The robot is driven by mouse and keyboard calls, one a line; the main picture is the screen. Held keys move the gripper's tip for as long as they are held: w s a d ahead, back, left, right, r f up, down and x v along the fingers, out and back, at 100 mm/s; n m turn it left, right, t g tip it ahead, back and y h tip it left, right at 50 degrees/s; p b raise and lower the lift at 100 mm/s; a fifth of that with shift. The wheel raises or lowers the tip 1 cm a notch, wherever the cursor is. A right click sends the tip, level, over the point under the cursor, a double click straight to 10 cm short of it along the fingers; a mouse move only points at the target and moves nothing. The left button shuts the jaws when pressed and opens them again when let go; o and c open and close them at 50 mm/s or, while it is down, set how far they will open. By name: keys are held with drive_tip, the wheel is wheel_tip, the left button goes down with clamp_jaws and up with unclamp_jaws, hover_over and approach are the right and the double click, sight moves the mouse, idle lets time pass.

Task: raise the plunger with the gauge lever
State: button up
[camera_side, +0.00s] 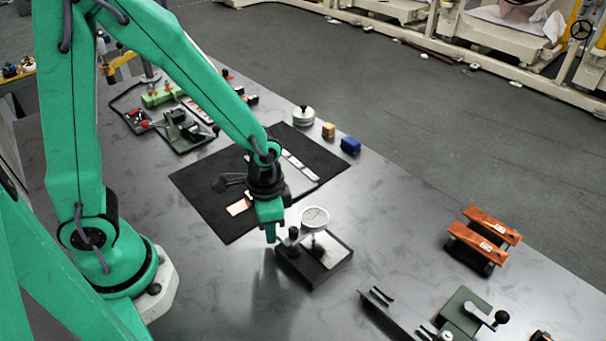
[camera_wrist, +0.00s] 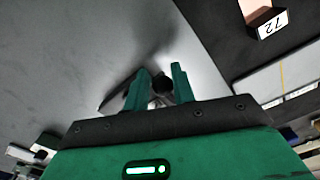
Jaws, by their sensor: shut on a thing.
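The dial gauge (camera_side: 315,218) stands on a dark base with a light plate (camera_side: 335,250), right of the mat. My gripper (camera_side: 271,238) points down at the left side of the gauge stand, beside a black post (camera_side: 293,233). In the wrist view my gripper (camera_wrist: 160,82) has its green fingers on either side of a small dark round piece, the gauge lever (camera_wrist: 162,84), and is shut on it. The lever is hidden by the fingers in the side view. Whether the plunger is up cannot be told at this size.
Orange-topped blocks (camera_side: 478,240) stand at right, and a green fixture with a black-knobbed handle (camera_side: 468,315) at lower right. The table between gauge and orange blocks is clear.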

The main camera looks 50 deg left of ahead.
drive_tip(key=shift+w+d+r, duration=0.1)
drive_tip(key=shift+w+d, duration=0.05)
drive_tip(key=shift+w, duration=0.3)
drive_tip(key=shift+o, duration=0.2)
drive_tip(key=shift+w+m, duration=0.35)
drive_tip(key=shift+m, duration=0.35)
drive_tip(key=shift+w, duration=0.15)
drive_tip(key=shift+w+d+m, duration=0.1)
drive_tip(key=shift+w+m, duration=0.25)
drive_tip(key=shift+m, duration=0.35)
drive_tip(key=o, duration=0.7)
drive_tip(key=shift+w, duration=0.1)
drive_tip(key=shift+r, duration=0.2)
